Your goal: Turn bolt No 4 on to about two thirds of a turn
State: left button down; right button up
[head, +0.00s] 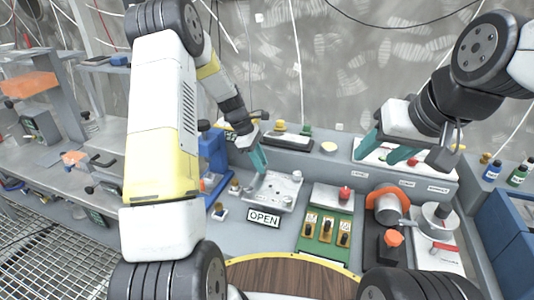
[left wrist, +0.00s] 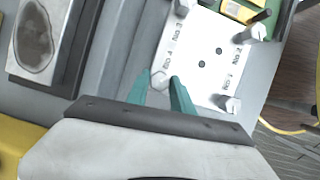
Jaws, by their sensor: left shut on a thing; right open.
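The pale bolt plate (head: 272,191) lies on the grey bench, and its corner bolts and printed labels show in the left wrist view (left wrist: 205,62). Bolt No 4 (left wrist: 158,77) is at the corner beside the label "NO 4". My left gripper (head: 262,170) reaches down to the plate's far left corner. In the left wrist view its teal fingers (left wrist: 160,84) are shut on bolt No 4, one on each side of the head. How far the bolt is turned cannot be told. My right gripper (head: 383,148) is open and empty, above the white panel at the right.
An "OPEN" sign (head: 264,218) stands in front of the plate. To its right are a green switch panel (head: 326,231), a red knob (head: 345,193) and an orange-rimmed valve (head: 387,197). A blue device (head: 214,160) stands left of the plate.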

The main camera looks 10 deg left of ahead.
pick_arm(q)
jog(key=m+g, duration=0.1)
jog(key=m, duration=0.4)
jog(key=shift+w+g+y, duration=0.2)
jog(key=shift+g+y, duration=0.2)
jog(key=m, duration=0.3)
jog(key=m+g+y, duration=0.1)
jog(key=m, duration=0.1)
jog(key=shift+w+d+m+g+y, duration=0.1)
jog(key=shift+d+m+g+y, duration=0.1)
jog(key=shift+m+g+y, duration=0.15)
jog(key=m+y, duration=0.1)
jog(key=m, duration=0.4)
jog(key=shift+d+r+m+g+y, duration=0.1)
jog(key=shift+m+g+y, duration=0.15)
jog(key=shift+y, duration=0.1)
jog(key=m+y, duration=0.2)
jog(key=m, duration=0.3)
jog(key=shift+d, duration=0.15)
jog(key=shift+m, duration=0.3)
jog(key=c, duration=1.1)
grip_release()
